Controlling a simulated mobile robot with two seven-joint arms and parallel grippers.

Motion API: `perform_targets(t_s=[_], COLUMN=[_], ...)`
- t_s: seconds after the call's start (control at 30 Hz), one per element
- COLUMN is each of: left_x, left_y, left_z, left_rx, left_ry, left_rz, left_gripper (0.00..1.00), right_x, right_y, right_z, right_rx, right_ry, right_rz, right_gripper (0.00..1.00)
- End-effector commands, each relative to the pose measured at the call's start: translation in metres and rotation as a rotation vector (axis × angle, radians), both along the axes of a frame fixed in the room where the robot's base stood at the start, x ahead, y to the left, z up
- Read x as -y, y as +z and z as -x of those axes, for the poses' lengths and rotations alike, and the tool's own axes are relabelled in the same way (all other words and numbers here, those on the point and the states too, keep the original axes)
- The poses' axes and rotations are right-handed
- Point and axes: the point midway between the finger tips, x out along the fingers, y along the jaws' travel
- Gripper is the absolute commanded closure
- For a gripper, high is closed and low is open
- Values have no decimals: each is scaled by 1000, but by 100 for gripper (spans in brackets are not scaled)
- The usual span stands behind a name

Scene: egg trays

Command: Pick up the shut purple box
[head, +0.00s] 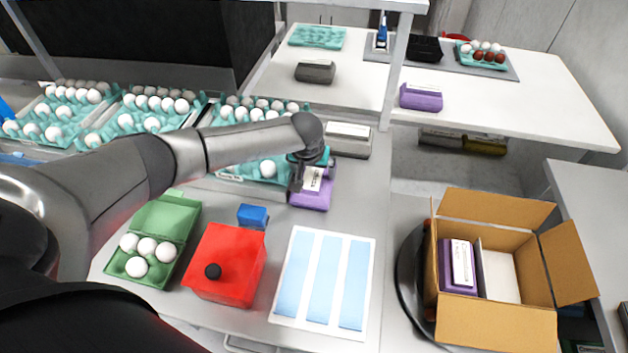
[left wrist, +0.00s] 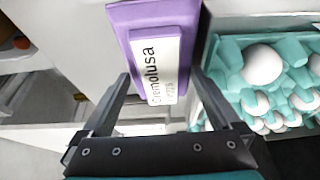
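A shut purple box (head: 312,195) with a white label lies on the table near its right side, beside the egg trays. My left gripper (head: 298,180) is over it, pointing down, and hides part of it. In the left wrist view the purple box (left wrist: 150,40) reaches in between the two fingers of the left gripper (left wrist: 160,76). The fingers are spread, with no clear grip on the box. Another purple box (head: 420,97) lies on the white shelf at the back right, and one (head: 445,270) stands in the cardboard carton. My right gripper is not in view.
Teal egg trays (head: 262,181) with white eggs lie left of the box; a grey box (head: 348,147) is behind it. A red box (head: 212,275), an open green carton (head: 152,220), a blue box (head: 252,214) and a striped sheet (head: 300,245) lie in front. The cardboard carton (head: 498,207) stands right.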

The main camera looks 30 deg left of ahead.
Motion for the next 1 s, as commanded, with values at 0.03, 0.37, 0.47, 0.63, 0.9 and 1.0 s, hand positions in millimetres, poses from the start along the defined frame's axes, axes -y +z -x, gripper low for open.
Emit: perform_targets(t_s=[0.03, 0.37, 0.47, 0.63, 0.9, 1.0], left_x=[0, 0, 0, 0, 0, 0], left_y=[0, 0, 2, 2, 14, 29], left_z=[0, 0, -1, -1, -2, -2], left_rx=[0, 0, 3, 3, 6, 7], left_ry=[0, -1, 0, 0, 0, -2], left_rz=[0, -1, 0, 0, 2, 2], left_gripper=[9, 47, 53, 53, 53, 53], right_x=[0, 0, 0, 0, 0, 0], right_y=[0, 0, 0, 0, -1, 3], right_z=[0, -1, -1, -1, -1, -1], right_rx=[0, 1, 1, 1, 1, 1], right_ry=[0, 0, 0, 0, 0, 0], right_rz=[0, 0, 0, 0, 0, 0], right_gripper=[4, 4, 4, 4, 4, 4])
